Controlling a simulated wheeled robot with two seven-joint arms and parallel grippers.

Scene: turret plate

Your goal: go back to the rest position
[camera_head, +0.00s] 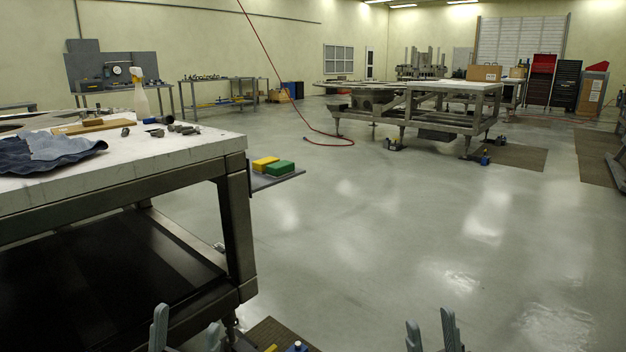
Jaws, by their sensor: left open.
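My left gripper (187,334) shows at the bottom edge of the head view, below the front corner of the near workbench. Its two grey fingers point up and stand apart, with nothing between them. My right gripper (431,332) shows at the bottom edge, right of centre, over bare floor. Its two fingers are also apart and empty. The rest of both grippers and both arms is cut off by the frame.
A workbench (185,150) with a blue cloth (45,152), spray bottle (141,98) and small parts stands close at left. A side shelf holds yellow (264,164) and green (281,168) blocks. A red hose (330,143) lies farther back. The middle floor is clear.

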